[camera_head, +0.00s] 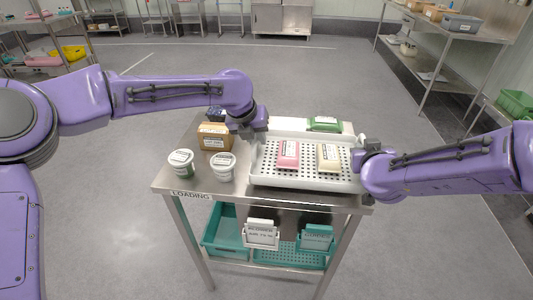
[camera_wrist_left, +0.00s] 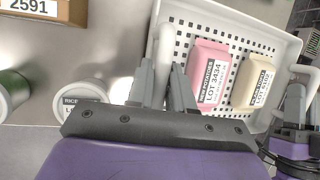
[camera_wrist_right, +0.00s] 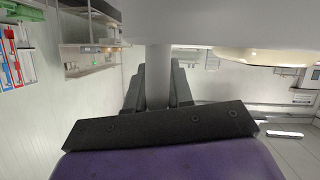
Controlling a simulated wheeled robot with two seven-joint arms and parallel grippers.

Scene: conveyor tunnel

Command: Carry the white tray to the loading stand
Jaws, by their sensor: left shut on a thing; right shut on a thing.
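The white tray (camera_head: 305,187) has a perforated floor and is over the right part of the steel loading stand (camera_head: 205,196); I cannot tell if it touches the top. A pink pack (camera_head: 288,156) and a cream pack (camera_head: 328,158) lie in it. My left gripper (camera_head: 252,137) is shut on the tray's left handle, which shows between the fingers in the left wrist view (camera_wrist_left: 162,55). My right gripper (camera_head: 362,158) is shut on the right handle; the bar shows in the right wrist view (camera_wrist_right: 158,75). The tray looks about level.
Two white tubs (camera_head: 222,168) and a cardboard box (camera_head: 214,137) stand left of the tray. A green pack (camera_head: 324,124) lies behind it. Teal crates (camera_head: 222,232) fill the lower shelf. A steel side table (camera_head: 450,40) is at the right; the grey floor between is clear.

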